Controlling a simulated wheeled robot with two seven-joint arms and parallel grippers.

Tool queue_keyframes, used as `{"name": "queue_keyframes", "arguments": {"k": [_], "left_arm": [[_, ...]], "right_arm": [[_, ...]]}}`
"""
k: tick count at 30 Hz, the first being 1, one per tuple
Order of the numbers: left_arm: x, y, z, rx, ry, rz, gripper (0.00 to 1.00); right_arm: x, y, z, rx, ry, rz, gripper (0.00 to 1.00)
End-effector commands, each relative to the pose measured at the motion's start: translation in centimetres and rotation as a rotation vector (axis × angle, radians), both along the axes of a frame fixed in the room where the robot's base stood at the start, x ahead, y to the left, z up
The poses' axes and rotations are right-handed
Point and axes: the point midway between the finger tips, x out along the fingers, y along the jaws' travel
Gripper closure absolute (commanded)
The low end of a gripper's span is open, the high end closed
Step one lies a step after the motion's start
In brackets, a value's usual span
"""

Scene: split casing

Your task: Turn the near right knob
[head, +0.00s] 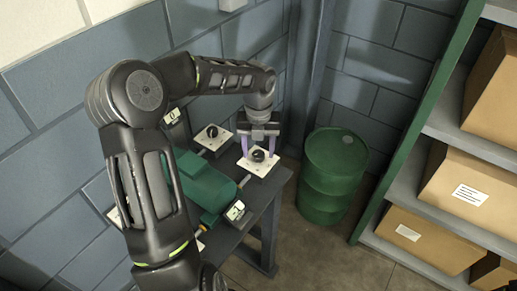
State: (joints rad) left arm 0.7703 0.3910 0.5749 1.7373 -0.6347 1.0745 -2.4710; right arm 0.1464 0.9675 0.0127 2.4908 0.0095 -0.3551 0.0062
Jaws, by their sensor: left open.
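The near right knob (258,155) is a black knob on a square white plate (262,168) at the right end of the dark table. My left gripper (259,150) points down over this knob, with its purple-tinted fingers apart on either side of it. I cannot tell whether the fingers touch the knob. Another black knob (212,131) on a white plate sits further back and to the left. My right gripper is not in view.
A green casing (205,185) lies on the table, with a small gauge (236,210) at its front. A green barrel (333,175) stands right of the table. Shelves with cardboard boxes (468,188) fill the right side. A block wall is behind.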

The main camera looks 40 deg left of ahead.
Motion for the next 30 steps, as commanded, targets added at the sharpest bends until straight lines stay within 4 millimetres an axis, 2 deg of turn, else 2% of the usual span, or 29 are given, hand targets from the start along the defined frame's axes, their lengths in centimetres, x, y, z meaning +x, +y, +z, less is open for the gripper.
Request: {"name": "queue_keyframes", "arguments": {"k": [10, 30], "left_arm": [[0.01, -0.01, -0.5, 0.001, -0.001, 0.0, 0.45], [0.0, 0.0, -0.46, 0.001, -0.001, 0.0, 1.0]], "right_arm": [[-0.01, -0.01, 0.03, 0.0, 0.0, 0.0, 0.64], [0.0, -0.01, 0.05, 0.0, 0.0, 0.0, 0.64]]}}
